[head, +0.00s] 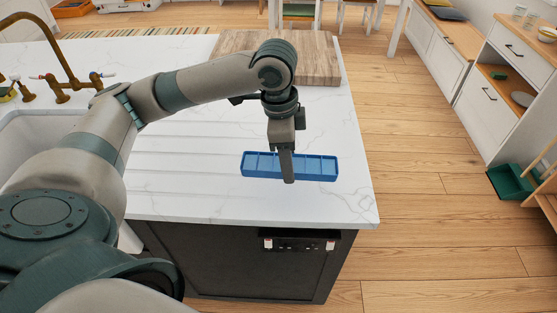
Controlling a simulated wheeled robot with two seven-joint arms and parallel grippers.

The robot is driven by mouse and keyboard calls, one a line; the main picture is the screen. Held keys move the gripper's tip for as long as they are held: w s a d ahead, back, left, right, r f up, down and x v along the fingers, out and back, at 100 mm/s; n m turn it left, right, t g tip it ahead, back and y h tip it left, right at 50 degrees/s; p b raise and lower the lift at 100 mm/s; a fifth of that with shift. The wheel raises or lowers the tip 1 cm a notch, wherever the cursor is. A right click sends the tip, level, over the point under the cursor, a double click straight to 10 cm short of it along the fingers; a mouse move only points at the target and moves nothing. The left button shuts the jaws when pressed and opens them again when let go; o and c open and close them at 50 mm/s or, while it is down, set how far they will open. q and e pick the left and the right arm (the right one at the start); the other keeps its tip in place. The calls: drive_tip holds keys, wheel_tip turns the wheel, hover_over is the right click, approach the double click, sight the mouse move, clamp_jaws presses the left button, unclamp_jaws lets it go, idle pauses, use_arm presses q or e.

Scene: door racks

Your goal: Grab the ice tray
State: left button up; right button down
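The blue ice tray (315,168) lies flat on the white counter near its front right part, long side running left to right. Its row of compartments faces up. My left gripper (288,178) points down in front of the middle of the tray and hides part of it. One finger face shows edge-on, so I cannot tell whether it is open or shut, or whether it touches the tray. My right gripper is not in view.
A wooden cutting board (320,62) lies behind the tray on the counter (210,190). A sink (35,135) with a brass faucet (62,60) is at the left. The counter's right edge drops to open wooden floor. A green bin (508,181) stands at the far right.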

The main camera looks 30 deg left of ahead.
use_arm(q)
drive_tip(key=s+d+r, duration=0.2)
drive_tip(key=d+r, duration=0.2)
drive_tip(key=d, duration=0.2)
drive_tip(key=shift+s+b, duration=0.3)
drive_tip(key=shift+s, duration=0.05)
